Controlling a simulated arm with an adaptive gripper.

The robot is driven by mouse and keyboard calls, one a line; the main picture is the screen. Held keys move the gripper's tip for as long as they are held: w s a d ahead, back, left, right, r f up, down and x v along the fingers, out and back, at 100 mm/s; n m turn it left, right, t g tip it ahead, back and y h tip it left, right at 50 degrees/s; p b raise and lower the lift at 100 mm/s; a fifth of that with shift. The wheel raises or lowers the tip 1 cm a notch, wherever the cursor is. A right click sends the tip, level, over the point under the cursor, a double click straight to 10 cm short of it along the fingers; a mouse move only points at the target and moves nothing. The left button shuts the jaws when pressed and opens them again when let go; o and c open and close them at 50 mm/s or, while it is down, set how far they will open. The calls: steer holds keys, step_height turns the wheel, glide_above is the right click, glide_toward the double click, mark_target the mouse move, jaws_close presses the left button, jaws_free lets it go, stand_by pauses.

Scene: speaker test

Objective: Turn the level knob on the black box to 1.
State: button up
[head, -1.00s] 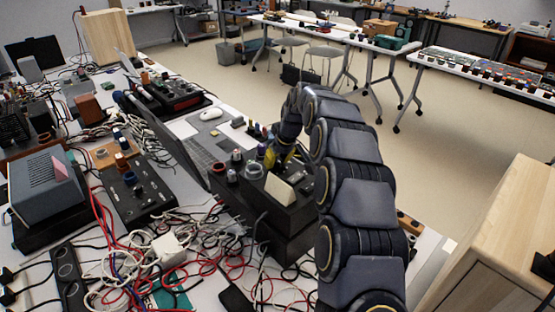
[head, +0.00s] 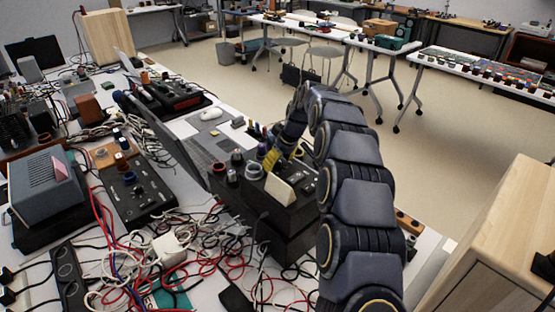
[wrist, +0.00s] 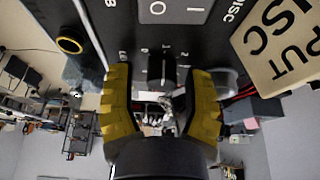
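The black box (head: 262,214) stands on the table beside the laptop in the head view. Its dark panel (wrist: 110,18) fills the top of the wrist view, with white letters and marks. A small black knob (wrist: 163,68) with a light line on it shows there among these marks; I cannot read its setting surely. My gripper (wrist: 158,72) has yellow ribbed fingers, spread apart on either side of the knob, with a gap visible at each side. Contact is not visible. In the head view my gripper (head: 271,159) is over the box, its fingertips partly hidden.
A cream plate (wrist: 283,42) with black letters stands on the box, close to the right finger. A yellow ring (wrist: 70,45) lies left of the fingers. The laptop (head: 183,140) is left of the box. Tangled cables (head: 165,250) cover the table in front.

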mark_target(287, 173)
steer(key=shift+a+r, duration=0.1)
steer(key=shift+a, duration=0.05)
steer(key=shift+s+r, duration=0.15)
steer(key=shift+r, duration=0.2)
steer(key=v, duration=0.6)
steer(key=shift+d+r, duration=0.35)
steer(key=shift+d, duration=0.05)
steer(key=shift+s+r, duration=0.15)
steer(key=shift+r, duration=0.05)
